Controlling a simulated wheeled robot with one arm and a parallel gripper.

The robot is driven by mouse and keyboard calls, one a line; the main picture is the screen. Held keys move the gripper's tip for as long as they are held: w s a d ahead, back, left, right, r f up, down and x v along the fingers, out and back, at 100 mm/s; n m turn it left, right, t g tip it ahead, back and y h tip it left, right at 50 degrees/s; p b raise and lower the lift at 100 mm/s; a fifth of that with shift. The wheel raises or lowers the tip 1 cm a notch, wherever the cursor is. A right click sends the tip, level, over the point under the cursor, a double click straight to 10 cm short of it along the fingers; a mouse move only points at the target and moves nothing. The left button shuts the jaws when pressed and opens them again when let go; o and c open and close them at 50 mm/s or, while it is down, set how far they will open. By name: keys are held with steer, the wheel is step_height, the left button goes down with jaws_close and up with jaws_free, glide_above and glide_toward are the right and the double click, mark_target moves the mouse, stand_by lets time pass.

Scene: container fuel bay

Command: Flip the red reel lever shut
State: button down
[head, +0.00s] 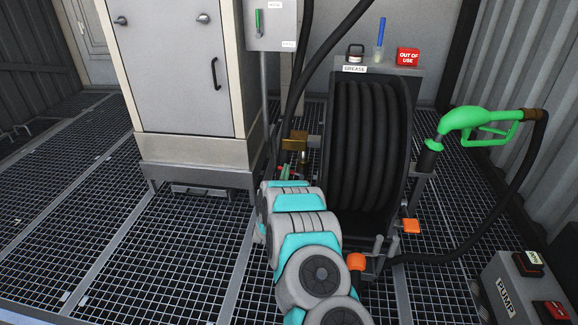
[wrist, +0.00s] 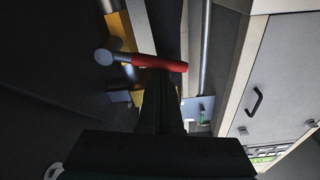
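The red lever (wrist: 160,63) lies nearly level across the upper middle of the wrist view. Its left end joins a grey round pivot (wrist: 104,56) beside yellow brass-coloured parts. My gripper (wrist: 160,78) is dark and points up the picture at the lever. Its fingers look close together as one narrow column, with the tips just below the red handle. I cannot tell whether they touch it. In the head view my arm hides the gripper and most of the lever. The brass valve (head: 294,142) shows beside the black hose reel (head: 366,145).
A grey cabinet (head: 180,65) stands left of the reel. A green fuel nozzle (head: 470,122) hangs at the right with its hose looping down. A pump box (head: 520,290) sits at lower right. The grating floor (head: 80,200) at left is clear.

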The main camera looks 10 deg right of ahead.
steer(key=shift+w+a+f+n, duration=0.1)
steer(key=shift+a+f+n, duration=0.1)
steer(key=shift+f+n, duration=0.3)
steer(key=shift+a+f+n, duration=0.2)
steer(key=shift+f+n, duration=0.1)
steer(key=shift+n, duration=0.3)
steer(key=shift+f, duration=0.1)
